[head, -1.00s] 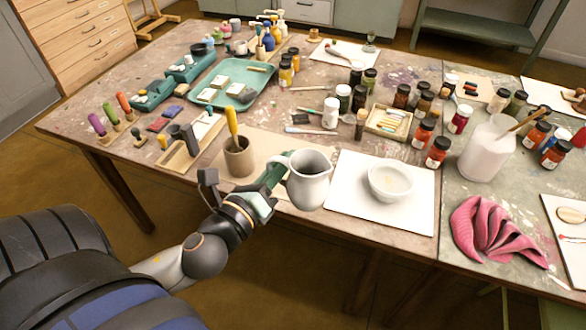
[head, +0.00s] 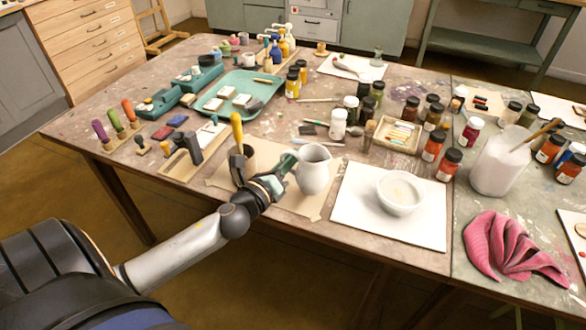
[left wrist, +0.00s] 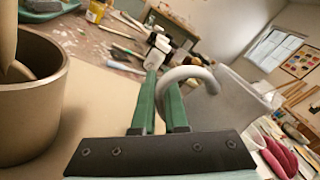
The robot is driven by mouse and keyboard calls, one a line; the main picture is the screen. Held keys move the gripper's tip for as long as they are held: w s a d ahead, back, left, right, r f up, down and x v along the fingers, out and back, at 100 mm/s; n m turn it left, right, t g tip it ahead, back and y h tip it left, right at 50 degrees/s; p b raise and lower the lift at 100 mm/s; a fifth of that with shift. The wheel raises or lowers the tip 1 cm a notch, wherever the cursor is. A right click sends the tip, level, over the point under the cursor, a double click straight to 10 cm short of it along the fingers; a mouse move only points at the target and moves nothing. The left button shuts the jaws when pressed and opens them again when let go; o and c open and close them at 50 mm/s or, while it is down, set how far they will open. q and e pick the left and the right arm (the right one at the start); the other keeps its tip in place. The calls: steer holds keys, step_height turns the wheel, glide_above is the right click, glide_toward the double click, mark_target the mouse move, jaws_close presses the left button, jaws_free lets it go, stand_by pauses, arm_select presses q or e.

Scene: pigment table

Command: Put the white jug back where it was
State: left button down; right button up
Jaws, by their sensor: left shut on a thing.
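The white jug (head: 313,168) is upright at the right part of the tan paper (head: 222,175), between the brown pot and the white sheet. I cannot tell whether its base touches the paper. My left gripper (head: 283,170) is shut on the jug's handle from the left. In the left wrist view the green fingers (left wrist: 165,105) close on the curved handle (left wrist: 190,73), and the jug's body (left wrist: 228,108) is to their right. My right gripper is not in view.
The brown pot (head: 248,158) with a yellow-handled tool stands close on the left, partly behind my gripper. A white bowl (head: 400,192) sits on a white sheet (head: 350,215) to the right. Several paint jars stand behind. A pink cloth (head: 505,245) lies at the right.

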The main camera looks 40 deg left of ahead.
arm_select(q)
steer(key=f, duration=0.1)
steer(key=f+b, duration=0.1)
steer(key=f, duration=0.1)
steer(key=shift+w+a, duration=0.15)
steer(key=shift+w, duration=0.05)
steer(key=shift+f+b, duration=0.35)
steer(key=shift+b, duration=0.1)
steer(key=shift+r, duration=0.15)
steer(key=c, duration=0.9)
jaws_free()
steer(key=shift+f, duration=0.2)
steer(key=shift+c, duration=0.2)
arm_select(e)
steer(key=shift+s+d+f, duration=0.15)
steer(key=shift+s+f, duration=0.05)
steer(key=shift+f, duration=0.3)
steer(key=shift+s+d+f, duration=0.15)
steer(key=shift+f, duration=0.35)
